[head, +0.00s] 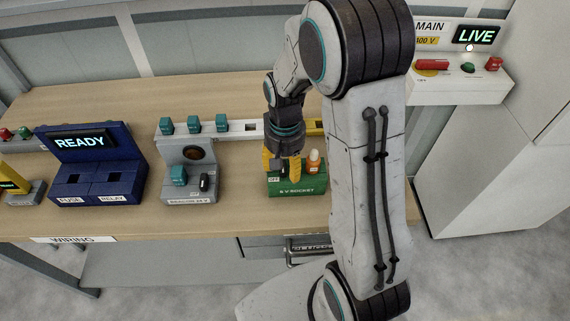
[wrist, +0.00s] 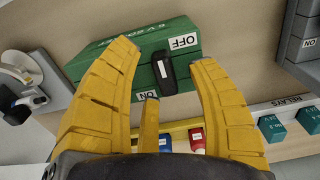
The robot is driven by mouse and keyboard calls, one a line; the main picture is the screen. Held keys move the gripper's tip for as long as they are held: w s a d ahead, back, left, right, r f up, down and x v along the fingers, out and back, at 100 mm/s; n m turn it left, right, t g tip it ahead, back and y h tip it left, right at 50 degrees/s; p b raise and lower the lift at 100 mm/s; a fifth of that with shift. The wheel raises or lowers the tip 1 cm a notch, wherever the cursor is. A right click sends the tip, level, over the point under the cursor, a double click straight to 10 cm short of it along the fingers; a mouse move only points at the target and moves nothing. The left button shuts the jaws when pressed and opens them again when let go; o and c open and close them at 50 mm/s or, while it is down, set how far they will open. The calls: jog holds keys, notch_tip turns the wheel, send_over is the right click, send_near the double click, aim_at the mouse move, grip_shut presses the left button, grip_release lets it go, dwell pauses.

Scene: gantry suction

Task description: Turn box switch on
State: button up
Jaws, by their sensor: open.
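I cannot tell for sure which way the lever is set. My gripper (head: 281,168) is open over the left part of the green box, pointing down. In the wrist view its yellow fingers (wrist: 162,58) are spread on both sides of the lever, with no contact visible. In the head view the fingers largely hide the lever.
A grey beacon box (head: 190,200) with its own black switch stands left of the green box. An orange-and-white piece (head: 314,160) stands on the green box's right part. A rail with teal relays (head: 194,123) runs behind. A blue READY panel (head: 90,180) is farther left.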

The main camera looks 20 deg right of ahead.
jog(key=shift+f, duration=0.2)
grip_shut()
dwell(0.6)
